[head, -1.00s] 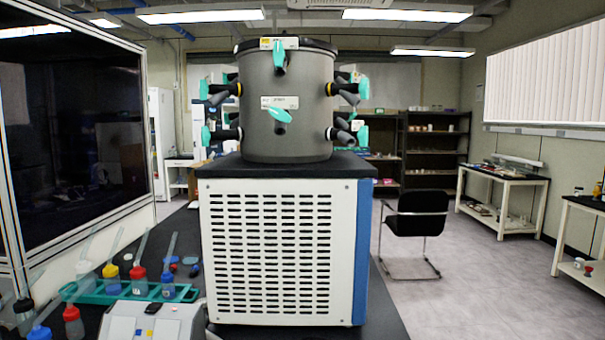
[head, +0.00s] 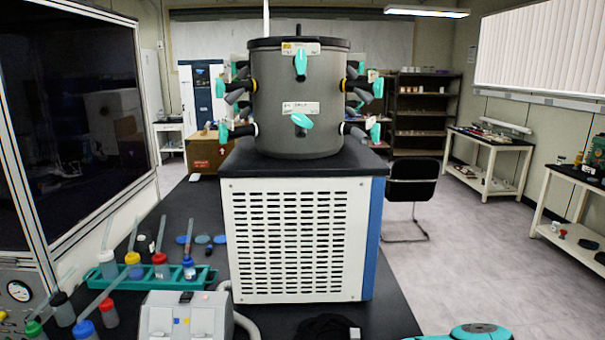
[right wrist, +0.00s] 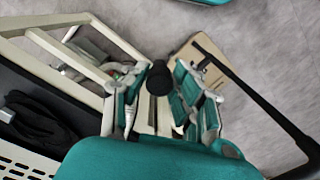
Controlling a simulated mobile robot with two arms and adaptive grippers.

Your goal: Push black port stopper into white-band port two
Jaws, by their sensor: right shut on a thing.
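In the right wrist view my right gripper (right wrist: 160,103) is shut on the black port stopper (right wrist: 160,77), a dark round-ended piece between the two teal and grey fingers. It is held above the floor, apart from any port. In the head view the grey drum (head: 298,100) carries black ports with teal handles on both sides and at the front. The lower left port (head: 238,131) seems to have a pale band near the drum; the upper left port (head: 238,86) has a yellow band. My left gripper is out of view.
The drum stands on the white dryer cabinet (head: 295,238) on a black bench (head: 400,315). A green rack (head: 120,282) with coloured-cap bottles and a grey-white device (head: 180,318) are at left. A black chair (head: 412,185) and open floor lie to the right.

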